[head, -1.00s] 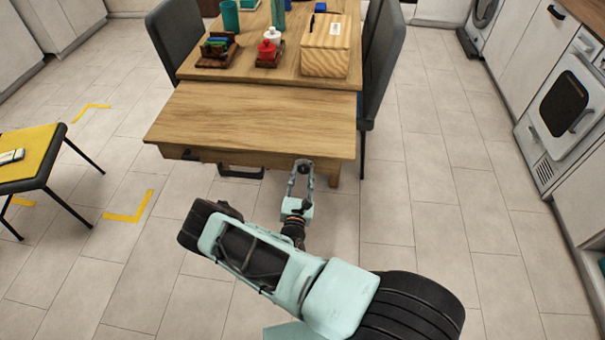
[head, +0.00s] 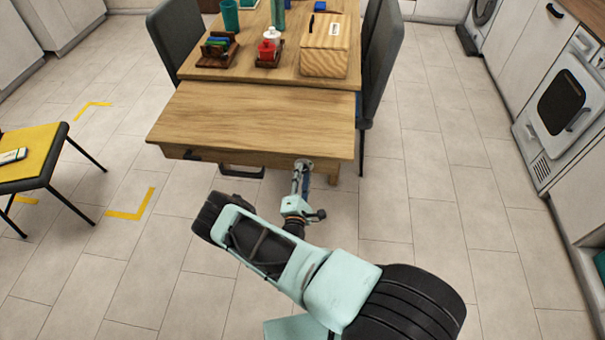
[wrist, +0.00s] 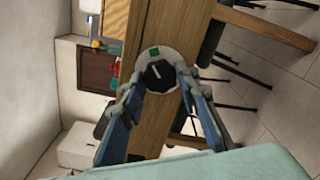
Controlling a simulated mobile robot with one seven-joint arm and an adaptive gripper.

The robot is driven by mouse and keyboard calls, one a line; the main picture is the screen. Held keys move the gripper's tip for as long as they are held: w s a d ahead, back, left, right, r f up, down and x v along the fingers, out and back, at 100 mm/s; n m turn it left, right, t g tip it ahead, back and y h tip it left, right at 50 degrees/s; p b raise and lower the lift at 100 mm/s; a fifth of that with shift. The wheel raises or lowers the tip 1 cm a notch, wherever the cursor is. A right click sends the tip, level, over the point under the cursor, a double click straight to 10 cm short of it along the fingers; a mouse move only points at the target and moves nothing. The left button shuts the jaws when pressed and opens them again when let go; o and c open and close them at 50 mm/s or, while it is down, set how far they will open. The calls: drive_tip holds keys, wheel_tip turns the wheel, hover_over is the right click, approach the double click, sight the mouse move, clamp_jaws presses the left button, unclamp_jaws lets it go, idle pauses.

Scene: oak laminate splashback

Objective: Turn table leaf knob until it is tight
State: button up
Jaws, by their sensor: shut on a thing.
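The wooden table leaf (head: 250,122) juts toward me from the dining table. The knob (wrist: 160,74) is dark, with a white line on its face. It sits on a pale round plate (wrist: 173,53) with a green mark, on the leaf's front edge. My gripper (wrist: 160,80) is shut on the knob, one blue-padded finger on each side. In the head view my gripper (head: 302,172) reaches the front edge right of centre, and its fingers mostly hide the knob. The white line does not point straight at the green mark.
A wooden box (head: 325,48), a red-and-white pair of containers and teal cups stand farther back on the table. Dark chairs (head: 380,60) flank it. A yellow-topped stool (head: 35,160) stands left. The floor at right is clear up to the oven (head: 562,105).

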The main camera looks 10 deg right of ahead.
drive_tip(key=shift+m, duration=1)
drive_tip(key=o, duration=1.2)
drive_tip(key=shift+c, duration=0.2)
drive_tip(key=shift+s, duration=0.1)
drive_tip(key=v, duration=1.2)
